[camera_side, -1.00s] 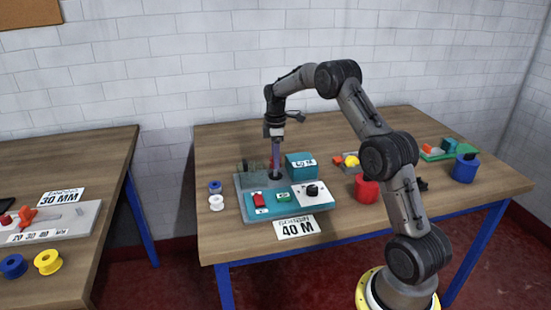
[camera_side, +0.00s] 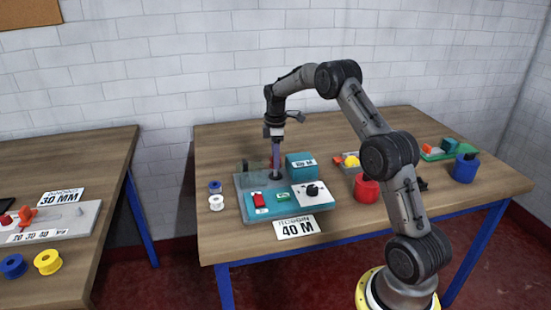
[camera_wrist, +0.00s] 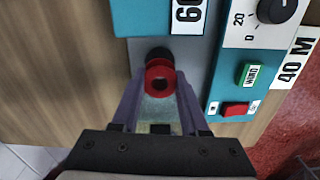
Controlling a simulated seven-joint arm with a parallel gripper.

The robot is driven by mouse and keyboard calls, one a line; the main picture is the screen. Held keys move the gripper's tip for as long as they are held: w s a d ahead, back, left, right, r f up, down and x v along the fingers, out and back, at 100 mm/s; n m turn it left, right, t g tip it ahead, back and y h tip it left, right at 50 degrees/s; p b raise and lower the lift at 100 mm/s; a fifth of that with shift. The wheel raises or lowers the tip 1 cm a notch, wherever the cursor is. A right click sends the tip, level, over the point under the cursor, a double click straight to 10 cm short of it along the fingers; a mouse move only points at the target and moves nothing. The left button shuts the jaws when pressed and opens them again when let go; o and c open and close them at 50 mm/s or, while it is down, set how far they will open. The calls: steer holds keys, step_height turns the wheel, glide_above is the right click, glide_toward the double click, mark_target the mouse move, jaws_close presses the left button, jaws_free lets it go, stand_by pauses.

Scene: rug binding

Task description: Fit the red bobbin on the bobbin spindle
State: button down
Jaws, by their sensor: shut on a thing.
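In the side view my gripper (camera_side: 276,174) points down over the rear middle of the teal and grey machine (camera_side: 248,207). I cannot tell there whether the bobbin touches or surrounds the spindle.
A teal box (camera_side: 301,166) stands close right of my gripper, and a translucent dark part (camera_side: 253,167) is at its left. Blue (camera_side: 215,187) and white (camera_side: 216,203) bobbins lie left of the machine. A red cup (camera_side: 367,190) stands to the right. The table's back left is clear.

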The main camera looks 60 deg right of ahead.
steer(key=shift+f, duration=1.85)
steer(key=shift+c, duration=1.7)
jaws_free()
step_height(320, 180, up, 14)
